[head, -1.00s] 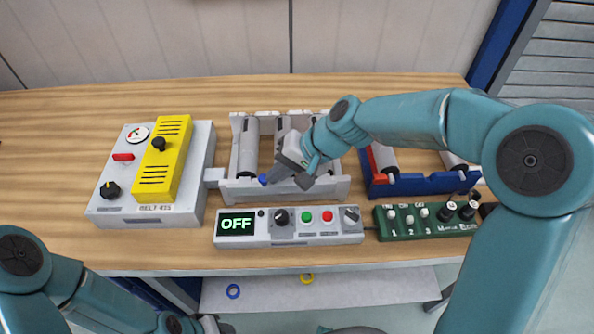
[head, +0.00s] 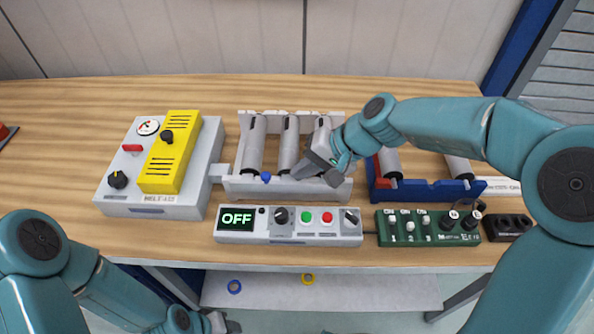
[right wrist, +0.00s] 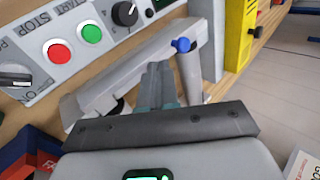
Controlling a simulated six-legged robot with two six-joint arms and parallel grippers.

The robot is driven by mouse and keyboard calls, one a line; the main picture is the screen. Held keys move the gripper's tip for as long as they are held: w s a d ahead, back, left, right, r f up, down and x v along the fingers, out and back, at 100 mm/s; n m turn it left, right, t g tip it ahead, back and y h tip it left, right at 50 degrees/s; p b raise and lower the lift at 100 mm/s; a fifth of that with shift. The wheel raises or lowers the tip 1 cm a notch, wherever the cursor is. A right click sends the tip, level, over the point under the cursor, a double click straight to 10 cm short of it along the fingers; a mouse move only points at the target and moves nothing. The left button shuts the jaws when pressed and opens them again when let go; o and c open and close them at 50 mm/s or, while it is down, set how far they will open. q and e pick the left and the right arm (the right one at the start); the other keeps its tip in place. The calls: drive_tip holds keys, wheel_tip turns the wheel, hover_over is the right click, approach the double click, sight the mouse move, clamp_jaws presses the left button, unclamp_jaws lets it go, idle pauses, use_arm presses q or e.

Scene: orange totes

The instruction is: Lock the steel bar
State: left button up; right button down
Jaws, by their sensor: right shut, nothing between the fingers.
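A grey steel roller frame (head: 233,186) stands mid-table, with a long steel bar along its front, which also shows in the right wrist view (right wrist: 115,83). A small blue knob (head: 266,177) sits on that frame's front side; it also shows in the right wrist view (right wrist: 182,45). My right gripper (head: 297,183) is shut and empty at the front bar, to the right of the blue knob and apart from it. Its fingertips show in the right wrist view (right wrist: 158,75); contact with the bar cannot be told. My left gripper (head: 222,323) is low at the bottom edge, its fingers unclear.
A grey box with a yellow cover (head: 168,155) stands left of the frame. A control panel (head: 335,228) reading OFF lies in front. A blue and red roller frame (head: 425,192) and a green switch box (head: 430,227) are at the right. Table room is free at far left.

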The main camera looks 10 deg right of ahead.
drive_tip(key=v, duration=0.8)
drive_tip(key=shift+s+r, duration=0.15)
drive_tip(key=shift+r, duration=0.25)
drive_tip(key=shift+d+f, duration=0.1)
drive_tip(key=shift+d, duration=0.1)
drive_tip(key=shift+s, duration=0.1)
